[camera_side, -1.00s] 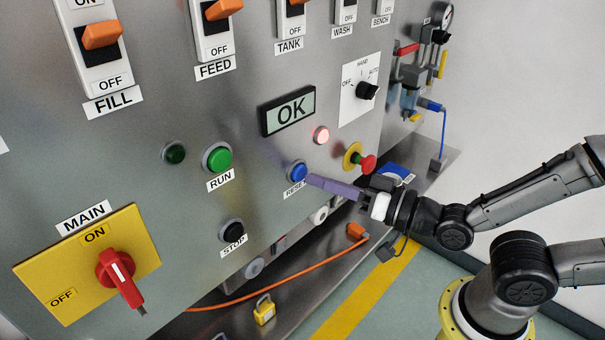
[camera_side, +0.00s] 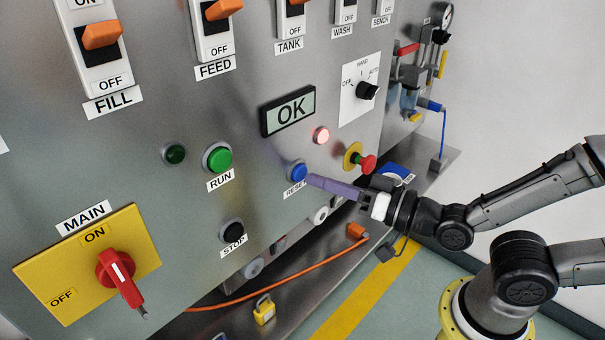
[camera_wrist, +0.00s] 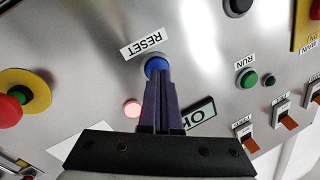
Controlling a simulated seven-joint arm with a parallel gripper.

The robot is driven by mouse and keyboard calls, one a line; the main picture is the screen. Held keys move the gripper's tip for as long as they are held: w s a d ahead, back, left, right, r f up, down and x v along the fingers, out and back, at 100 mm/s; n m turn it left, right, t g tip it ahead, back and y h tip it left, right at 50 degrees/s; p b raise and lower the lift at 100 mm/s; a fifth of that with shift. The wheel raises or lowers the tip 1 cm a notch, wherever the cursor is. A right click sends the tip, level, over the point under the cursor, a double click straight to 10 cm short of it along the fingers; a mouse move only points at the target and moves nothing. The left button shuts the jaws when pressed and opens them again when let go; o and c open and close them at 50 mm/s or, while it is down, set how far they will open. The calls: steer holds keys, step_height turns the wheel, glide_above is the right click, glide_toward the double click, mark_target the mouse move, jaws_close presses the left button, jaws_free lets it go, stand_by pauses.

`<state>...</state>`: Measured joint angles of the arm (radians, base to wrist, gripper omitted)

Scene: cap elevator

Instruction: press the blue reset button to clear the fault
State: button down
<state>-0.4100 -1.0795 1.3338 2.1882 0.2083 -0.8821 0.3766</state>
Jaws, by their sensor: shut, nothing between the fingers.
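The blue reset button (camera_side: 297,172) sits in a grey ring on the steel panel, above a partly covered RESET label (camera_side: 295,189). My gripper (camera_side: 311,181) is shut and empty, its purple fingers pointing at the button. The fingertips are at the button's right edge in the side view; I cannot tell whether they touch it. In the wrist view the fingertips (camera_wrist: 157,74) overlap the lower part of the blue button (camera_wrist: 155,64). The red-pink lamp (camera_side: 321,135) above the button is lit. The display (camera_side: 288,111) reads OK.
A red emergency knob (camera_side: 368,163) on a yellow base is close above my gripper. The green RUN button (camera_side: 217,158) and black STOP button (camera_side: 232,231) are to the left. A selector knob (camera_side: 367,91) is higher up. An orange cable (camera_side: 290,283) lies below.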

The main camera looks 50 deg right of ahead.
steer(key=shift+w, duration=0.75)
stand_by(1.2)
steer(key=shift+s, duration=0.1)
steer(key=s, duration=0.5)
steer(key=shift+s, duration=0.2)
stand_by(0.4)
stand_by(0.5)
steer(key=w+d+r+m+h, duration=0.1)
steer(key=w+d+r+h, duration=0.15)
steer(key=d+r, duration=0.5)
steer(key=s+d+f+n+g+h, duration=0.1)
steer(key=s+f+n+g, duration=0.1)
steer(key=s+g, duration=0.4)
steer(key=s+d+f+n+g+h, duration=0.1)
steer(key=s+f+n+g, duration=0.1)
steer(key=s+g, duration=0.3)
steer(key=s+f, duration=0.1)
steer(key=s, duration=0.2)
steer(key=shift+s+d+f+g, duration=0.15)
steer(key=shift+d+f+g, duration=0.2)
steer(key=shift+f+g, duration=0.05)
